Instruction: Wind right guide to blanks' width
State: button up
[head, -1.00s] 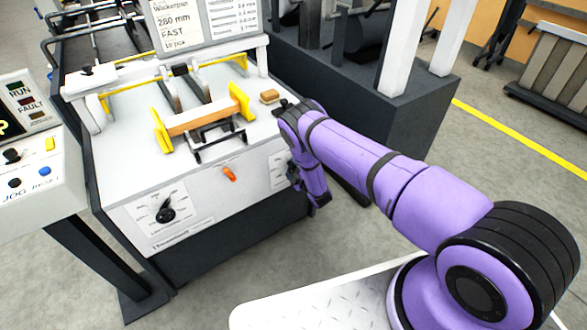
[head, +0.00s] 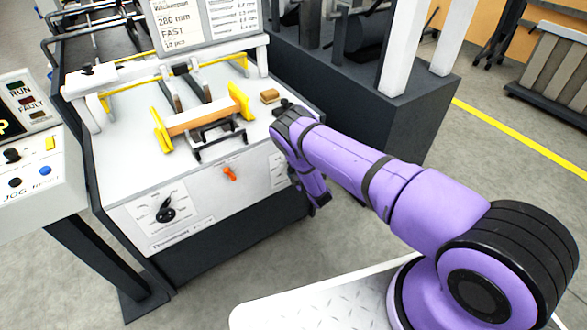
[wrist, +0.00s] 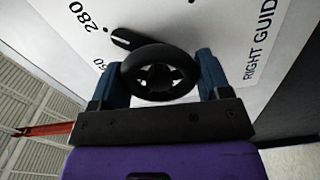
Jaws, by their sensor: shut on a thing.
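The black right guide handwheel (wrist: 158,72) sits on the white panel beside the printed words RIGHT GUIDE in the wrist view. My gripper (wrist: 160,66) has its blue fingers on opposite sides of the wheel and is shut on it. A black pointer (wrist: 124,38) shows behind the wheel, near the printed 280. In the head view my wrist hides the wheel and the fingertips. The yellow right guide (head: 241,102) stands at the right end of the brown blanks (head: 203,113), and the yellow left guide (head: 161,131) at their left end. Any small gap there is too fine to tell.
A sign (head: 178,22) reads 280 mm and FAST. A small brown block (head: 270,96) lies right of the guides. An orange lever (head: 230,174) and black selector knob (head: 165,214) are on the machine's front. A control console (head: 40,185) stands at left.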

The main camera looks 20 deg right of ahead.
jog(key=o, duration=0.9)
jog(key=shift+s, duration=0.1)
jog(key=v, duration=1)
jog(key=shift+s+d, duration=0.15)
jog(key=shift+s, duration=0.25)
